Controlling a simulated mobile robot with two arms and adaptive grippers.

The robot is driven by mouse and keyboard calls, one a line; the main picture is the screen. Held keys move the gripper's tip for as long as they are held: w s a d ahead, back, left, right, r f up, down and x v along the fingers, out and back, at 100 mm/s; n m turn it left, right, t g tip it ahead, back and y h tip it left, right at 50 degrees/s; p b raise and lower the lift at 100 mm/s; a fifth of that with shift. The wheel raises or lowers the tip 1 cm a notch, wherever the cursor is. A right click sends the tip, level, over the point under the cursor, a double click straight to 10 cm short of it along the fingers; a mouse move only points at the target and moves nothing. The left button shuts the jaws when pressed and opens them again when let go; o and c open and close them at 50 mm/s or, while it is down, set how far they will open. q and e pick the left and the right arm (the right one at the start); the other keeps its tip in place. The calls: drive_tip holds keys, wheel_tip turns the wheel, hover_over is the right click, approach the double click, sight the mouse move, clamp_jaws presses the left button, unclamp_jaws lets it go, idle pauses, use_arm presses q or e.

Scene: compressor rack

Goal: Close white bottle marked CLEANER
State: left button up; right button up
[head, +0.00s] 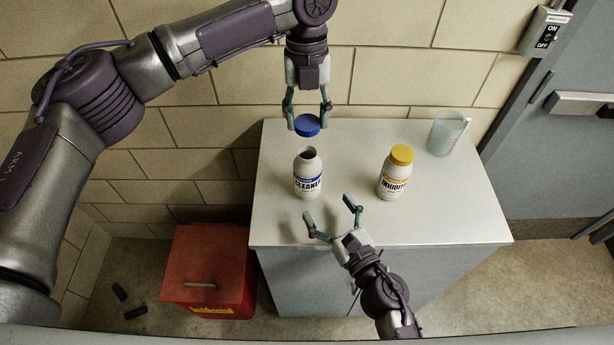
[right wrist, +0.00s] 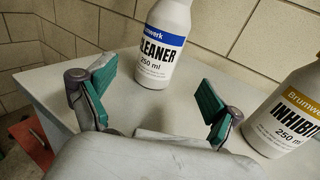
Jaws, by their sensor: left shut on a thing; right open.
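The white bottle marked CLEANER (head: 308,178) stands upright and uncapped on the cabinet top, its dark mouth showing. It also shows in the right wrist view (right wrist: 163,48), its top cut off. My left gripper (head: 308,112) is shut on a blue cap (head: 307,126), which it holds above and slightly behind the bottle's mouth, apart from it. My right gripper (head: 332,215) is open and empty, in front of the CLEANER bottle. In the right wrist view its green-padded fingers (right wrist: 150,95) are spread, with the bottle beyond them.
A white bottle marked INHIBITOR (head: 394,178) with a yellow cap stands to the right. A clear jug (head: 447,133) stands at the back right of the white cabinet top (head: 450,205). A red bin (head: 207,270) is on the floor at left. A wall lies behind.

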sight(314, 186)
drive_tip(key=x, duration=0.9)
drive_tip(key=shift+w+a, duration=0.1)
drive_tip(key=shift+w, duration=0.05)
clamp_jaws()
use_arm(q)
drive_tip(key=shift+f, duration=2.45)
